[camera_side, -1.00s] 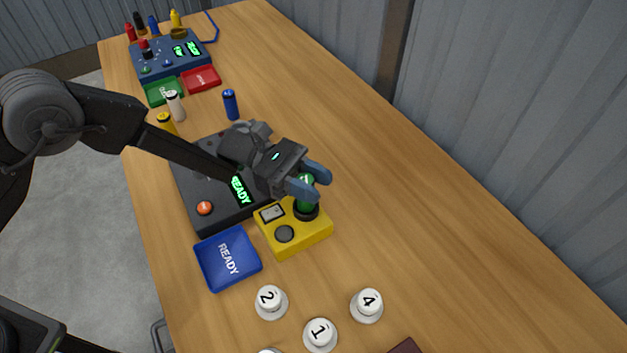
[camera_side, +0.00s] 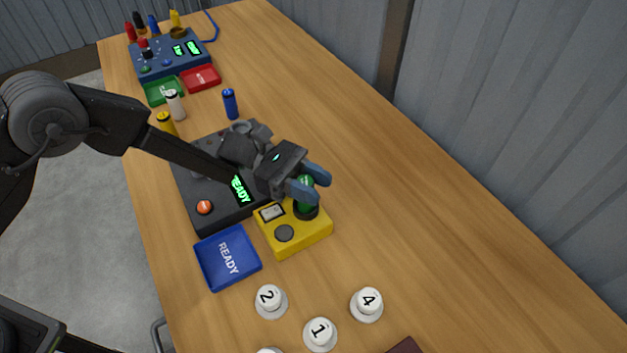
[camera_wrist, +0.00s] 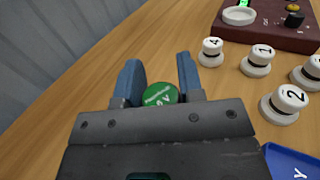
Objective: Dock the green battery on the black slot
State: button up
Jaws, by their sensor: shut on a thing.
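The green battery (camera_side: 306,206) stands upright at a black round collar (camera_side: 308,214) on the far right corner of a yellow box (camera_side: 299,238). My gripper (camera_side: 314,187) is shut on the battery's upper part, one blue finger on each side. In the wrist view, the battery's printed green top (camera_wrist: 160,95) shows between the fingers (camera_wrist: 159,66). The black collar is around or just under the battery's lower end; how deep the battery sits is hard to tell.
A dark console (camera_side: 207,220) with an orange button lies beside the yellow box. A blue tray (camera_side: 228,258) and numbered white knobs (camera_side: 319,334) stand in front. A blue battery (camera_side: 231,104) stands behind. The table right of the box is clear.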

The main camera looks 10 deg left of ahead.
jog(key=shift+f, duration=0.25)
jog(key=o, duration=0.7)
jog(key=shift+a, duration=0.1)
jog(key=shift+v, duration=5.45)
jog(key=shift+r, duration=0.15)
